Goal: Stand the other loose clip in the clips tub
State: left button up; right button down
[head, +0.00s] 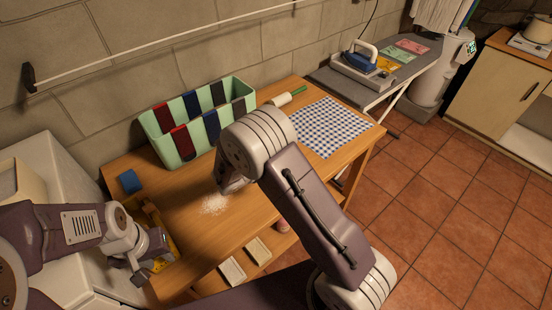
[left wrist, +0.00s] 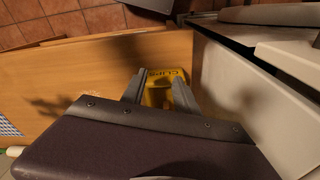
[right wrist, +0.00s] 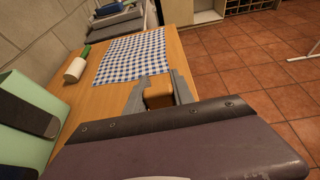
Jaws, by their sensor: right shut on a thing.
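The yellow clips tub (head: 172,248) stands at the left end of the wooden table, partly hidden by my left arm. In the left wrist view the tub (left wrist: 180,52) shows its CLIPS lettering beyond and between the fingertips. In the head view my right arm hides most of that gripper, over the middle of the table.
A green divided rack (head: 178,150) with red and dark blue items stands at the table's back. A blue block (head: 130,181) lies left of it. A checked cloth (head: 325,127), a green-handled roller (head: 285,97) and white powder (head: 214,204) are on the table. Two pale dishes sit lower in front.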

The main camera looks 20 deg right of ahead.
jog(key=shift+s+d+r, duration=0.4)
jog(key=shift+s+d, duration=0.1)
